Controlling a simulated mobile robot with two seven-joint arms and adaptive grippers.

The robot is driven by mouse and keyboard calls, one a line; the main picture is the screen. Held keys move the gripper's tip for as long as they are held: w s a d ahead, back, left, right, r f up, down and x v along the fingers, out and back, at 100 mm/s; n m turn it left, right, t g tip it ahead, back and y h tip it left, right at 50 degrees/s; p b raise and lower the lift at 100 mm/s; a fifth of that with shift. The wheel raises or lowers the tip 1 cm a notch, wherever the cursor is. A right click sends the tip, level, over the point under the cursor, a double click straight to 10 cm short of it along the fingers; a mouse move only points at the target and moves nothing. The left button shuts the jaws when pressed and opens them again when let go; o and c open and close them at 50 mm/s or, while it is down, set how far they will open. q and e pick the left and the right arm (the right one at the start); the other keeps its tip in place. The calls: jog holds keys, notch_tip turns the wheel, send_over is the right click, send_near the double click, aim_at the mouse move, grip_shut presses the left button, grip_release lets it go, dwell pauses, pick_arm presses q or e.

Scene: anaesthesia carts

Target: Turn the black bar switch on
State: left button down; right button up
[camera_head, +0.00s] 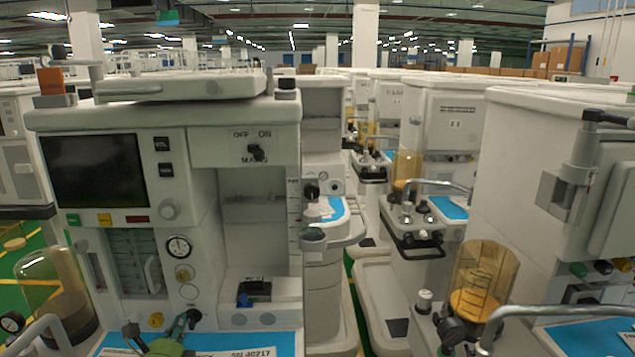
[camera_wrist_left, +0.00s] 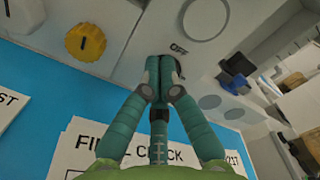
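My left gripper (camera_head: 183,328) is low at the front of the left cart, above the blue work surface. In the left wrist view its two green fingers (camera_wrist_left: 160,75) are close together, their tips at the cart's lower front panel beside an OFF label. A dark piece (camera_wrist_left: 180,69) shows just right of the tips; the fingers hide most of that spot, so I cannot tell whether anything is pinched. A black bar switch (camera_head: 257,153) marked OFF, ON and MAINS sits on the upper front panel, well above the gripper. My right gripper is not in view.
A yellow knob (camera_wrist_left: 86,41) is left of my fingers, and a blue-and-black fitting (camera_wrist_left: 236,72) is to their right. A FINAL CHECK sheet (camera_wrist_left: 110,145) lies on the blue surface. More carts stand right, including one with an amber canister (camera_head: 482,282).

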pick_arm(q)
jog(key=shift+d+r, duration=0.1)
jog(key=shift+d, duration=0.05)
jog(key=shift+a+r+p, duration=0.2)
jog(key=shift+r+p, duration=0.1)
jog(key=shift+p, duration=0.05)
jog(key=s+p, duration=0.2)
jog(key=s, duration=0.3)
jog(key=shift+d, duration=0.1)
jog(key=shift+s, duration=0.55)
